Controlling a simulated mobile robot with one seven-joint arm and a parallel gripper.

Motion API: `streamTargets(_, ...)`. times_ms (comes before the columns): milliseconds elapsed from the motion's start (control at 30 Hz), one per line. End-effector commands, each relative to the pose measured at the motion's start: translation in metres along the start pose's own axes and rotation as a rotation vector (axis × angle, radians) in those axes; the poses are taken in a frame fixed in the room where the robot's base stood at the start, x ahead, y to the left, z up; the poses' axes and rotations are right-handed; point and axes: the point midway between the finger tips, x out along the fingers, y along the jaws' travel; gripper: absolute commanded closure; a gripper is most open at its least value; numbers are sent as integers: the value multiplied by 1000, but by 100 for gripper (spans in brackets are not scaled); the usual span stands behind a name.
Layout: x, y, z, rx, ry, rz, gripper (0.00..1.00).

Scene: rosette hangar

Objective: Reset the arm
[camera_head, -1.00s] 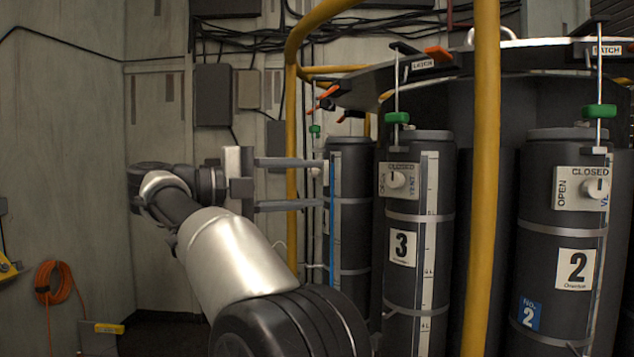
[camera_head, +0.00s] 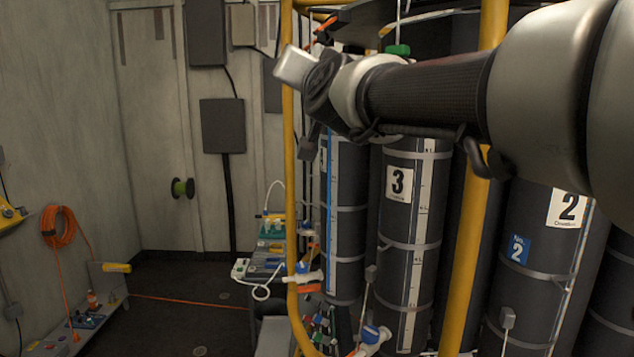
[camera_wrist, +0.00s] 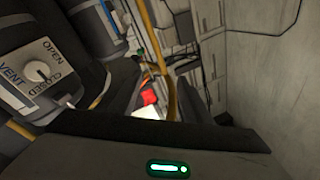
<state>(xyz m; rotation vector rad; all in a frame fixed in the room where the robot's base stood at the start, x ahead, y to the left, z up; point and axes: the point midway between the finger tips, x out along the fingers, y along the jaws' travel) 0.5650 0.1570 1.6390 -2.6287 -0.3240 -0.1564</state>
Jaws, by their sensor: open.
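My arm crosses the upper right of the head view, with its silver and black wrist end at the upper left, in front of the yellow rail (camera_head: 290,180). The jaws cannot be made out clearly there. In the wrist view my gripper (camera_wrist: 118,90) shows as dark shapes above a dark housing with a lit green indicator. It is open, and I see nothing held in it. A vent dial plate (camera_wrist: 40,75) marked OPEN, CLOSED and VENT is close by at the left of the wrist view.
Dark cylinder number 3 (camera_head: 410,245) and cylinder number 2 (camera_head: 540,230) stand behind the yellow rails, close to the arm. An orange hose coil (camera_head: 58,227) hangs on the left wall. The floor (camera_head: 180,305) at left centre is mostly clear.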

Motion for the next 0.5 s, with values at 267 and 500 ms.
streamTargets(267,-131,102,120,-211,-516,148,55)
streamTargets(500,-263,181,198,-290,-884,323,55)
